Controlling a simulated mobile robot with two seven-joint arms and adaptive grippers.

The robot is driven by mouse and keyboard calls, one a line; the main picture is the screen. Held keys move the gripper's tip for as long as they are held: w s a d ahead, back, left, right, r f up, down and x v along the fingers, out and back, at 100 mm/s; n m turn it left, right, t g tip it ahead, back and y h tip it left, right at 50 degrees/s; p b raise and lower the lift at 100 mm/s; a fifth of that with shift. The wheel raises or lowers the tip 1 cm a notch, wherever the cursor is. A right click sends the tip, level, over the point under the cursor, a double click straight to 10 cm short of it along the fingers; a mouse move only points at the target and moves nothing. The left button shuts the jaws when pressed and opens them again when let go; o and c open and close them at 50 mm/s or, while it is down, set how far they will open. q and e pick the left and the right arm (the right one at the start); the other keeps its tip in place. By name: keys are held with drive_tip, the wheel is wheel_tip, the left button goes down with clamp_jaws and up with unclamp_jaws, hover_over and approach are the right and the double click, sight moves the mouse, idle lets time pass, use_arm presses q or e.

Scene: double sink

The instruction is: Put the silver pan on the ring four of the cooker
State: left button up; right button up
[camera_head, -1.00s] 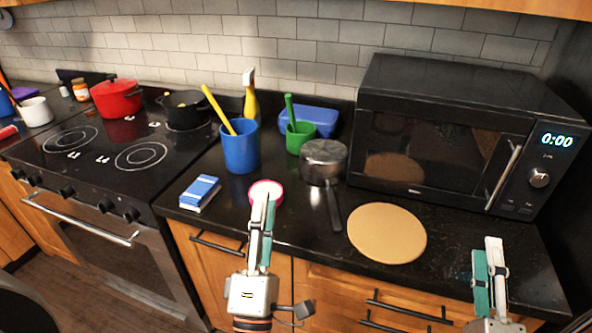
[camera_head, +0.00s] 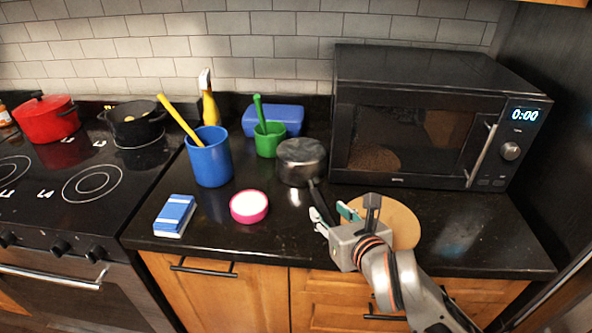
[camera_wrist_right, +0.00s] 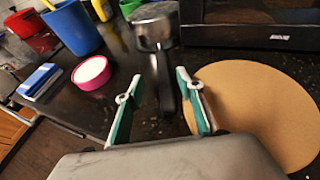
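In the right wrist view the handle lies between the two fingers (camera_wrist_right: 157,88), with no clear contact. The cooker (camera_head: 45,210) is at the left. Its front right ring (camera_head: 92,183) is bare, and small marks beside the rings are hard to read. My left gripper is out of view.
A red pot (camera_head: 50,120) and a black pot (camera_head: 136,122) stand on the cooker's back. A blue cup (camera_head: 209,160), pink bowl (camera_head: 249,206) and blue-white box (camera_head: 174,214) lie between cooker and pan. A round tan board (camera_head: 400,220) is right of the handle; the microwave (camera_head: 420,125) stands behind.

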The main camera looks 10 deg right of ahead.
sight(320, 199)
drive_tip(key=x, duration=0.6)
drive_tip(key=shift+w+d+f, duration=0.15)
drive_tip(key=shift+w+d, duration=0.1)
drive_tip(key=shift+w, duration=0.1)
clamp_jaws()
